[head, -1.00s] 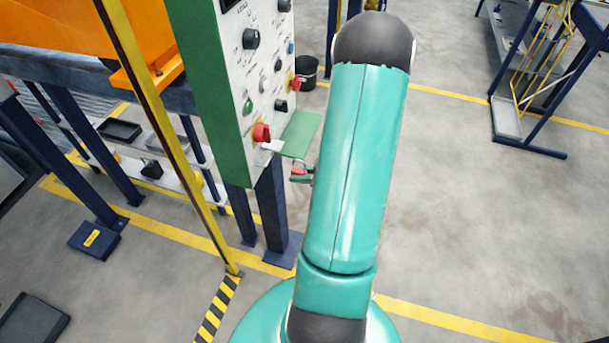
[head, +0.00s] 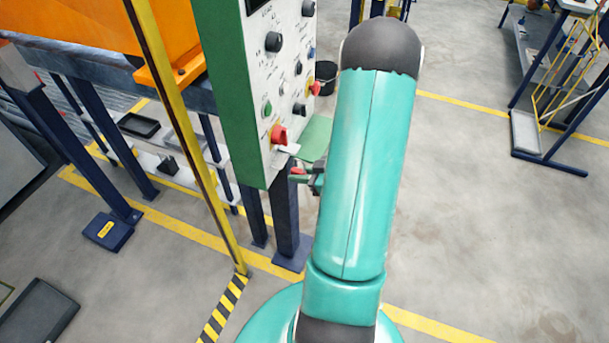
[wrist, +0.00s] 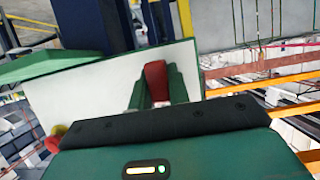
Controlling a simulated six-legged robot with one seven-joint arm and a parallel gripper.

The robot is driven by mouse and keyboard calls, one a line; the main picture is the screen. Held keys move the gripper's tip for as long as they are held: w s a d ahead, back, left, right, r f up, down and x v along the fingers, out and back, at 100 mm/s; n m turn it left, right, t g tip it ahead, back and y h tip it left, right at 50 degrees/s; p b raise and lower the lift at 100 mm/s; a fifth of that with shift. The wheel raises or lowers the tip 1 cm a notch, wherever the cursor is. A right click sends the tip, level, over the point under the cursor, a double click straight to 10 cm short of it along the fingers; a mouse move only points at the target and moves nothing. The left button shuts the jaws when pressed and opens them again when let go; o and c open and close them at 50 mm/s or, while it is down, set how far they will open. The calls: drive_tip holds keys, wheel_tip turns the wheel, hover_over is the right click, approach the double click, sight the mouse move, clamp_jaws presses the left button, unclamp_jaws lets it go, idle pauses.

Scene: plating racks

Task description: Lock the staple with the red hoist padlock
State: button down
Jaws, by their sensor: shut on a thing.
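The red padlock (wrist: 155,82) is between the two green fingers of my gripper (wrist: 157,90) in the wrist view, in front of a white surface. My gripper is shut on it. In the head view the padlock (head: 298,171) shows as a small red spot at the fingertips of my gripper (head: 304,174), just below and right of the control panel's lower end. My arm hides part of the gripper. The padlock's shackle and the staple cannot be made out clearly in either view.
The control panel (head: 262,90) carries several knobs, including a red one (head: 279,134) with a white plate (head: 288,148) beside it. A green flap (head: 315,139) sticks out at its right. A yellow post (head: 187,130) stands to the left.

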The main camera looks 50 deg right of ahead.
drive_tip(key=w+d+f, duration=0.2)
drive_tip(key=w, duration=0.3)
drive_tip(key=shift+w+d+f, duration=0.15)
drive_tip(key=shift+f, duration=0.15)
idle(1.7)
drive_tip(key=c, duration=1.9)
unclamp_jaws()
drive_tip(key=shift+c, duration=0.2)
clamp_jaws()
